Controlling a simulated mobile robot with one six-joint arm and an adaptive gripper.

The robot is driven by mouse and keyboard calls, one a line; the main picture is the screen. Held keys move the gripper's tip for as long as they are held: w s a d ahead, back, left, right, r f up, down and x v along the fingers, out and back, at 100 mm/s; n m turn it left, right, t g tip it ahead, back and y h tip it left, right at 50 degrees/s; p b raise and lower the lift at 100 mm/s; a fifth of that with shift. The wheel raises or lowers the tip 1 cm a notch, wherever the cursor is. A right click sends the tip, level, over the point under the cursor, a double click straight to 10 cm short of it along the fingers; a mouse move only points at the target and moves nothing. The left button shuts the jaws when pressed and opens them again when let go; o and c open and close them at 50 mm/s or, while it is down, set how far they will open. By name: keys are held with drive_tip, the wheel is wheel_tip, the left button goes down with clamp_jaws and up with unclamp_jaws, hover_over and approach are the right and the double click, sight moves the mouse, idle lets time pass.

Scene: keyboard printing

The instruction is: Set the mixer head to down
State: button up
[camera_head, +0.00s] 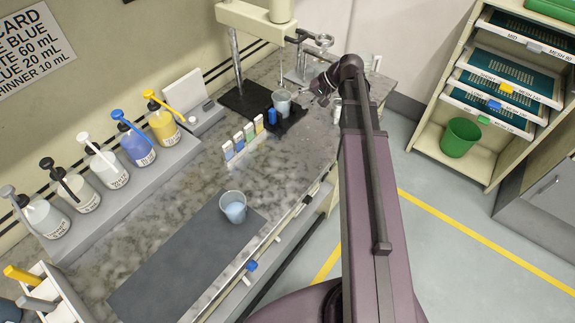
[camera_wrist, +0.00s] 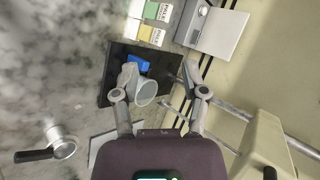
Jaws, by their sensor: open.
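The mixer's cream head (camera_head: 250,18) sits high on its grey column (camera_head: 236,60), well above the black base (camera_head: 236,101). A grey cup (camera_head: 281,103) and a small blue part (camera_head: 272,116) stand on the base. In the wrist view the cream head (camera_wrist: 262,145) is at lower right, and the cup (camera_wrist: 145,91) shows between my fingers in the picture. My gripper (camera_wrist: 160,80) is open, with its fingers spread wide. In the head view it (camera_head: 322,88) is right of the base, partly hidden by my arm. I cannot tell its exact gap to the mixer.
Pump bottles (camera_head: 138,147) line the wall side of the marble counter (camera_head: 170,225). A cup (camera_head: 233,207) stands on a grey mat (camera_head: 165,270). Small colour-labelled cards (camera_head: 240,140) stand before the mixer. A metal portafilter-like tool (camera_wrist: 61,142) lies at lower left in the wrist view.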

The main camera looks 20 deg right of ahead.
drive_tip(key=s+a+f+n+g+h+b, duration=0.1)
drive_tip(key=s+a+f+h+b, duration=0.2)
drive_tip(key=s+f, duration=0.3)
drive_tip(key=s+a+f+n+g+h+b, duration=0.2)
drive_tip(key=s+a+f+h+b, duration=0.2)
drive_tip(key=f, duration=0.5)
drive_tip(key=shift+s+a+f+b, duration=0.2)
drive_tip(key=shift+s+a+b, duration=0.35)
drive_tip(key=shift+s+b, duration=0.55)
drive_tip(key=shift+w, duration=0.25)
drive_tip(key=w+d+r+m+t+y+p, duration=0.2)
drive_tip(key=w+d+r+y+p, duration=0.3)
drive_tip(key=r, duration=0.3)
drive_tip(key=w+d+r+m+t+y+p, duration=0.1)
drive_tip(key=w+d+r+y+p, duration=0.1)
drive_tip(key=w+d+r+p, duration=0.45)
drive_tip(key=w+d+r+m+t+y+p, duration=0.1)
drive_tip(key=w+d+r+t+y+p, duration=0.1)
drive_tip(key=d+r, duration=0.4)
drive_tip(key=w+d+r+m+t+y+p, duration=0.1)
drive_tip(key=w+d+r+t+y+p, duration=0.1)
drive_tip(key=d+r, duration=0.4)
wheel_tip(320, 180, up, 5)
drive_tip(key=shift+w+r+m+t+p, duration=0.1)
drive_tip(key=shift+w+m+t+p, duration=0.35)
drive_tip(key=shift+w, duration=0.75)
